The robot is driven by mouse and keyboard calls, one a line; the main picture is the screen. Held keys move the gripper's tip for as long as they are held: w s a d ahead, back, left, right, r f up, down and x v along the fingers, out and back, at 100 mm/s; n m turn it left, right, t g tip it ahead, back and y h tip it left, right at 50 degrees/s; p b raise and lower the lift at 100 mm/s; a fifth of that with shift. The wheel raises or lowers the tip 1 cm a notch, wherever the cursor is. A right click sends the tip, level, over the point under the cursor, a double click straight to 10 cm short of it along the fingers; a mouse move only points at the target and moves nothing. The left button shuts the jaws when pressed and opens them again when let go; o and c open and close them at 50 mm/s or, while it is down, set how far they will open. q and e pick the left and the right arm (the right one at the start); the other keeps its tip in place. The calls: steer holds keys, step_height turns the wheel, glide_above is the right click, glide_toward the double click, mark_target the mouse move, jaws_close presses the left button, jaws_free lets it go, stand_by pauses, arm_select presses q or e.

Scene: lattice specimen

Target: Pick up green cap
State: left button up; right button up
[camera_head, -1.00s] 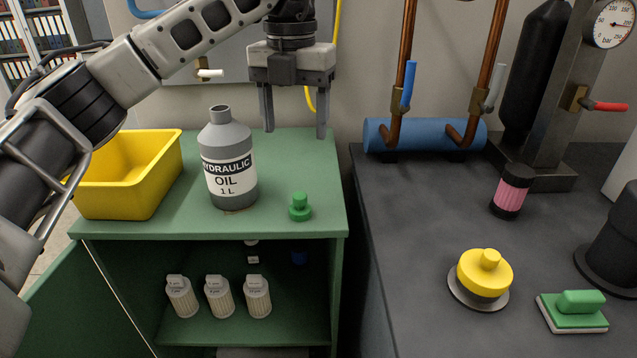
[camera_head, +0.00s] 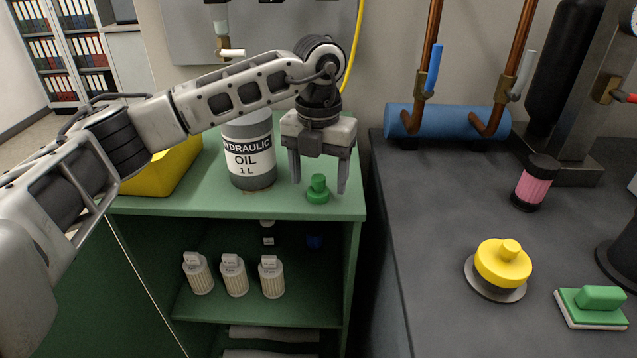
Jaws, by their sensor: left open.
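The green cap (camera_head: 318,190) sits upright on the green cabinet top (camera_head: 220,205), near its front right corner. My left gripper (camera_head: 319,187) is open and points down, its two fingers on either side of the cap in the picture. I cannot tell how far the fingertips are from the cap in depth. The grey hydraulic oil bottle (camera_head: 250,155) stands just left of the gripper; its neck is hidden behind my left arm. My right gripper is not in view.
A yellow bin (camera_head: 165,172) stands left of the bottle, partly hidden by my arm. Several filters (camera_head: 234,277) stand on the shelf below. On the dark bench at right are a yellow-topped knob (camera_head: 502,264), a pink-banded cylinder (camera_head: 535,184) and a green-handled block (camera_head: 592,304).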

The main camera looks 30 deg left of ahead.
arm_select(q)
steer(key=shift+f, duration=0.95)
steer(key=shift+c, duration=0.4)
steer(key=c, duration=1)
